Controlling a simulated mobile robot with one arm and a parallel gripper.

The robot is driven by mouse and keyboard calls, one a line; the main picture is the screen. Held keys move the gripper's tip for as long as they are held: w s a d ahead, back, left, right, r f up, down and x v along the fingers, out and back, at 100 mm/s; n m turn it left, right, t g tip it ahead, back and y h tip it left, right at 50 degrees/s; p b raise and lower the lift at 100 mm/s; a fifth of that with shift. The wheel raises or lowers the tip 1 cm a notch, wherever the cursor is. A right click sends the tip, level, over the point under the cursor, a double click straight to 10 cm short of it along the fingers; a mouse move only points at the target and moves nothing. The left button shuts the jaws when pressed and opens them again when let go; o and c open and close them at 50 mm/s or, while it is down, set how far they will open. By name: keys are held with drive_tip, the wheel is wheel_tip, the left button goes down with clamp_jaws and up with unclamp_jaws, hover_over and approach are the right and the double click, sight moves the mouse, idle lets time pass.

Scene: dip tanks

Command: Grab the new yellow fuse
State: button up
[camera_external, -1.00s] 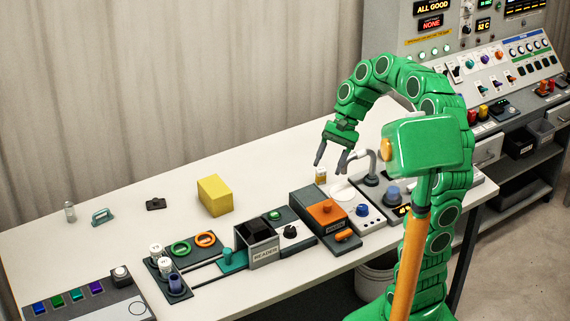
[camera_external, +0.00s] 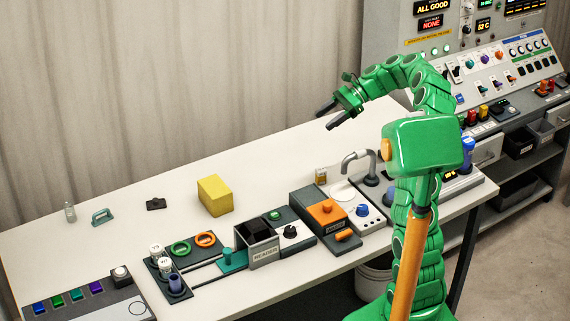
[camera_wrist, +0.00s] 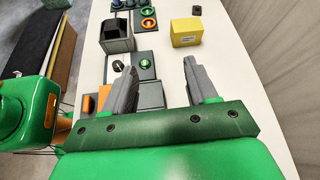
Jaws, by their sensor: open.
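My gripper (camera_external: 330,116) is open and empty, raised well above the back part of the table (camera_external: 130,215). In the wrist view both fingers of my gripper (camera_wrist: 160,70) are apart with nothing between them. A small upright yellow piece (camera_external: 483,111) stands beside a red one (camera_external: 472,116) on the console front at the right, far from my gripper. It may be a fuse, but it is too small to tell. I cannot identify the new yellow fuse for certain. The wrist view shows no clear fuse.
A yellow block (camera_external: 216,196) stands mid-table; it also shows in the wrist view (camera_wrist: 186,32). The table's back is mostly clear.

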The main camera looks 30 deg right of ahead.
drive_tip(key=w+d+f+m+t, duration=0.2)
drive_tip(key=w+d+f+m, duration=0.15)
drive_tip(key=d, duration=0.35)
approach(317, 175)
drive_tip(key=shift+w+a+f+g+y, duration=0.15)
drive_tip(key=shift+a+y, duration=0.05)
drive_tip(key=shift+a, duration=0.4)
drive_tip(key=shift+w+a+f+g+y, duration=0.15)
drive_tip(key=shift+a+y, duration=0.05)
drive_tip(key=shift+a, duration=0.4)
drive_tip(key=shift+n+x, duration=0.25)
drive_tip(key=shift+x, duration=0.95)
drive_tip(key=shift+w+a+f, duration=0.3)
drive_tip(key=shift+a+f, duration=0.2)
drive_tip(key=shift+a, duration=0.2)
drive_tip(key=shift+w+a+f, duration=0.3)
drive_tip(key=shift+a+f, duration=0.25)
drive_tip(key=shift+a, duration=0.2)
drive_tip(key=shift+w+a+f, duration=0.3)
drive_tip(key=shift+a+f, duration=0.2)
drive_tip(key=shift+a, duration=0.2)
drive_tip(key=shift+c, duration=0.3)
drive_tip(key=c, duration=1)
